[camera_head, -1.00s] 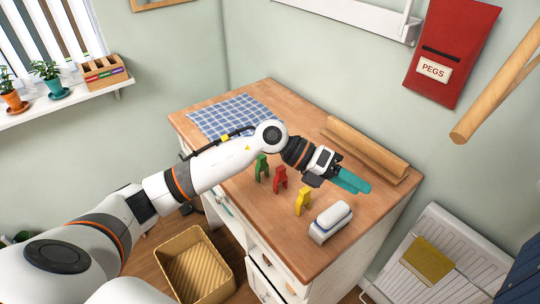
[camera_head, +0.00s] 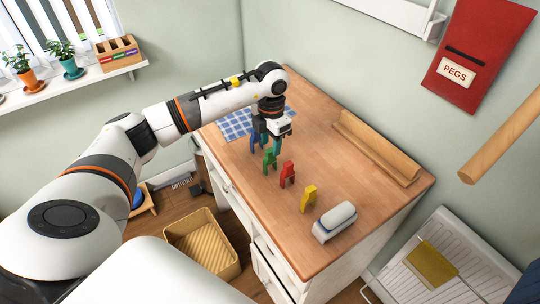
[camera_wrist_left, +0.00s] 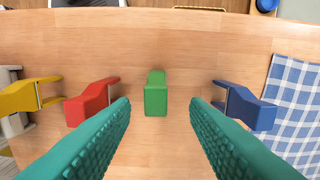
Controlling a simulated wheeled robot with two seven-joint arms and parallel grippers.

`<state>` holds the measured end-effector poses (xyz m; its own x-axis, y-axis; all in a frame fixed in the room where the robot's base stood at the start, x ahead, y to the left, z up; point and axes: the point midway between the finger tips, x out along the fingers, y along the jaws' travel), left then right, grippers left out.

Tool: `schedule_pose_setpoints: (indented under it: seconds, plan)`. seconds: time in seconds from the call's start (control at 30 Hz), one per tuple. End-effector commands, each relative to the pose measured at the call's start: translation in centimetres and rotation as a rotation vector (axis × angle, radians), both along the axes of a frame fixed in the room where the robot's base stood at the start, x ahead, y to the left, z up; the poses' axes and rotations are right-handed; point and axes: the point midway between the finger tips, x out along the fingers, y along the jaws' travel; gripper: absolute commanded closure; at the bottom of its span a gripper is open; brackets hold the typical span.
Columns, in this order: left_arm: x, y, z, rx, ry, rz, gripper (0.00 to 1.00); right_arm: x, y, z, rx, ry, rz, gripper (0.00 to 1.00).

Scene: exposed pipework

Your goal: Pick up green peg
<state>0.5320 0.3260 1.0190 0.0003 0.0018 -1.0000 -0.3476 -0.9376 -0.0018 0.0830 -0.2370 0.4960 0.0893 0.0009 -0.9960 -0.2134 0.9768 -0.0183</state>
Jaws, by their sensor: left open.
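The green peg (camera_head: 269,160) stands upright on the wooden cabinet top, between a blue peg (camera_head: 256,141) and a red peg (camera_head: 288,174). My left gripper (camera_head: 268,142) points down just behind and above the green peg in the head view. In the left wrist view its teal fingers (camera_wrist_left: 160,108) are spread wide and empty. The green peg (camera_wrist_left: 156,93) shows in the gap ahead, apart from both fingers. The red peg lies to the left and the blue peg to the right there. My right gripper is not in view.
A yellow peg (camera_head: 308,198) and a white rounded object (camera_head: 335,222) stand farther along the cabinet's near side. A blue checked cloth (camera_head: 233,125) lies at the far left end. A wooden trough (camera_head: 375,147) runs along the wall side. The middle of the top (camera_head: 340,170) is clear.

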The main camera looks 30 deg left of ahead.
Motion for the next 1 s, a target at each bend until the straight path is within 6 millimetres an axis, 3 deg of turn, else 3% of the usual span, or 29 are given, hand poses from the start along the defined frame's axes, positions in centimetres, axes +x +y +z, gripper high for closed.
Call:
schedule_pose_setpoints:
  seconds: [0.23, 0.4, 0.63, 0.67, 0.9, 1.0]
  plan:
    - [-0.2, -0.3, -2.9, -0.002, 0.007, -0.001, 0.58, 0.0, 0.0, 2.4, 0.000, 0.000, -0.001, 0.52]
    - [-0.1, -0.3, -5.0, -0.002, 0.003, -0.002, 0.58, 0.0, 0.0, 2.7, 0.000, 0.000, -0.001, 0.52]
    - [-0.1, -0.3, -5.3, -0.002, 0.000, -0.002, 0.58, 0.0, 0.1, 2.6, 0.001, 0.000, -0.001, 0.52]
    - [-0.1, -0.3, -5.3, -0.002, 0.001, -0.002, 0.60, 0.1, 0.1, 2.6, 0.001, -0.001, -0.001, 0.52]
    - [-0.1, -0.3, -5.3, -0.002, 0.001, -0.002, 0.99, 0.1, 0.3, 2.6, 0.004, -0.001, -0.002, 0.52]
    - [-0.1, -0.3, -5.2, -0.002, 0.001, -0.001, 1.00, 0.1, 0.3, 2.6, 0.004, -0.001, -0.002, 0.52]
